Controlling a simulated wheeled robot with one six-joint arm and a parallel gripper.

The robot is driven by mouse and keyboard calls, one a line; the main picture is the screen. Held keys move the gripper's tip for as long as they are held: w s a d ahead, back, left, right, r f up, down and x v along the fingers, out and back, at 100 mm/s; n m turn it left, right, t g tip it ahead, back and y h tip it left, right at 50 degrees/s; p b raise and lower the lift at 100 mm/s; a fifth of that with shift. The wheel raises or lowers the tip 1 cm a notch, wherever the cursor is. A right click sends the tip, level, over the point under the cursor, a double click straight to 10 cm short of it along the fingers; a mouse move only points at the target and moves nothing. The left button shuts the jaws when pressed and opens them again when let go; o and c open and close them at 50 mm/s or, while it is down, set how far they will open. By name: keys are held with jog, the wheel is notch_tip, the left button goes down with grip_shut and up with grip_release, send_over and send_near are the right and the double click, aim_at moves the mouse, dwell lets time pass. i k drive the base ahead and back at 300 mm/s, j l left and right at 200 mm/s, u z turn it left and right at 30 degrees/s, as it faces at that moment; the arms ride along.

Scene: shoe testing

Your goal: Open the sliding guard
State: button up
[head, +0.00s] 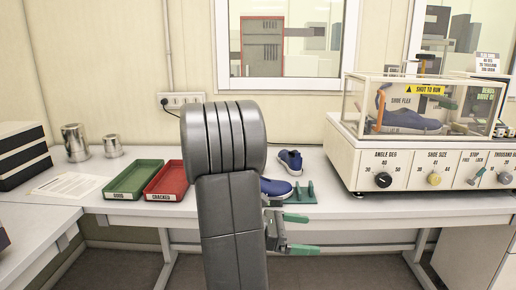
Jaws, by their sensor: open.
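The sliding guard (360,98) is a clear box on top of the cream shoe flex machine (345,150) at the right. It carries a yellow "SHUT TO RUN" label (427,90) and covers a blue shoe (410,121). It appears closed over the shoe. An upright orange part (381,106) shows at the guard's left end; I cannot tell whether it is the handle. My gripper (301,233) is low, in front of the table edge, left of and below the machine. Its green-tipped fingers are apart, with nothing between them. My arm hides part of the table.
Green (133,180) and red (166,182) trays lie left, with metal weights (75,143) behind. Knobs (383,180) line the machine's front.

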aim_at(414, 89)
jog(key=k+z, duration=0.1)
jog(key=z, duration=0.6)
